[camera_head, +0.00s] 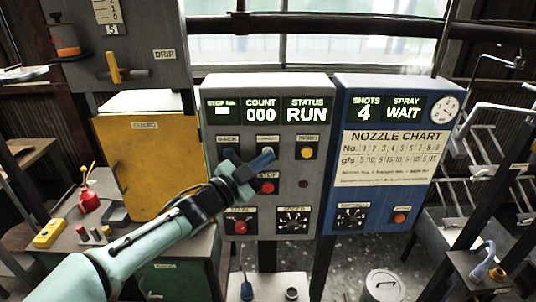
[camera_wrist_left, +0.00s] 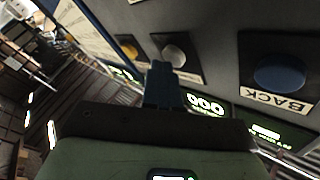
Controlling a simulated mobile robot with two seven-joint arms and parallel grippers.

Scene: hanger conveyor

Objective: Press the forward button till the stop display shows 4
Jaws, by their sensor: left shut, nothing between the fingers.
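The grey control panel (camera_head: 318,200) has a stop display (camera_head: 222,110) that shows a blank light block, no readable number. Beside it the count reads 000 and the status reads RUN. My left gripper (camera_head: 266,157) is shut and empty, its tips close in front of the forward button (camera_head: 267,149). In the left wrist view the gripper (camera_wrist_left: 162,72) points at the pale forward button (camera_wrist_left: 174,55). I cannot tell whether it touches. The blue back button (camera_wrist_left: 280,74) is to the right there. My right gripper is out of view.
A yellow button (camera_head: 306,152) is right of the forward button, and a red stop button (camera_head: 268,187) is below it. A blue panel (camera_head: 380,195) with a nozzle chart stands at the right, showing shots 4 and WAIT. A yellow cabinet (camera_head: 140,160) stands left.

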